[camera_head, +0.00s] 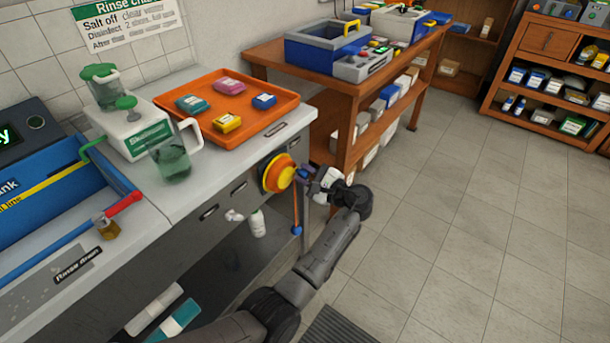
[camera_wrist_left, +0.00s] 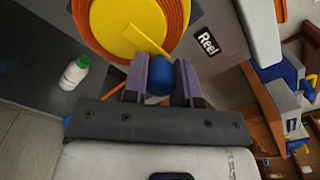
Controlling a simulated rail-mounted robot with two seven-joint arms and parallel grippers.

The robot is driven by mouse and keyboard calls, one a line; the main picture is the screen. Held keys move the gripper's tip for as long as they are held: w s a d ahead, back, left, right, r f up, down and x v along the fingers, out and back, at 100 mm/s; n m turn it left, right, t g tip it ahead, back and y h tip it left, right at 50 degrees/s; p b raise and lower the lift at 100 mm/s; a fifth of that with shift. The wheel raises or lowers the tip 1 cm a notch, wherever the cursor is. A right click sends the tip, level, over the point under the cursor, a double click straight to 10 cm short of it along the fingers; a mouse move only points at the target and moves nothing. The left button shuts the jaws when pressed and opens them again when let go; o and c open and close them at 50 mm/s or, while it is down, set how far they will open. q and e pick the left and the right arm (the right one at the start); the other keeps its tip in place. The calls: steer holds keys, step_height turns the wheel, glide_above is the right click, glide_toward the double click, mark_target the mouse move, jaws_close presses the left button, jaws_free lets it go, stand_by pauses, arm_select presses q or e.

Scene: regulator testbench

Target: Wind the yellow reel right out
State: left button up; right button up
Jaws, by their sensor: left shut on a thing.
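The yellow reel (camera_head: 286,177) with its orange rim is mounted on the front of the grey bench, below the counter's right end. In the left wrist view the reel's yellow face (camera_wrist_left: 125,25) fills the top, with a yellow crank arm (camera_wrist_left: 145,38) across it. My left gripper (camera_head: 305,174) is at the reel's face, its fingers shut around the blue crank knob (camera_wrist_left: 160,80). An orange line (camera_head: 296,205) hangs below the reel and ends in a blue ball (camera_head: 296,231). My right gripper is not in view.
A "Reel" label (camera_wrist_left: 208,41) sits beside the reel. A white bottle (camera_head: 257,223) is on the bench front to the left. An orange tray (camera_head: 285,98) with several coloured blocks lies on the counter above. A wooden table (camera_head: 345,85) stands behind; open tiled floor (camera_head: 450,240) lies right.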

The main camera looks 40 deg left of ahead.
mark_target(286, 167)
arm_select(q)
steer(key=n, duration=0.1)
steer(key=r+n, duration=0.1)
steer(key=n, duration=0.2)
steer(key=shift+s+r+n, duration=0.15)
steer(key=shift+r+n, duration=0.2)
steer(key=shift+n, duration=0.05)
steer(key=n, duration=0.2)
steer(key=s+r+n, duration=0.1)
steer(key=n, duration=0.1)
steer(key=shift+r+n, duration=0.1)
steer(key=shift+n, duration=0.2)
steer(key=n, duration=0.1)
steer(key=s+n+b, duration=0.1)
steer(key=n, duration=0.1)
steer(key=shift+r, duration=0.3)
steer(key=n+b, duration=0.1)
steer(key=n, duration=0.1)
steer(key=s+n+b, duration=0.1)
steer(key=n, duration=0.1)
steer(key=shift+s+d+r, duration=0.1)
steer(key=shift+s+r, duration=0.05)
steer(key=shift+r, duration=0.05)
steer(key=shift+s+n+b, duration=0.15)
steer(key=shift+n+b, duration=0.3)
steer(key=shift+n, duration=0.25)
steer(key=shift+r, duration=0.1)
steer(key=o, duration=0.9)
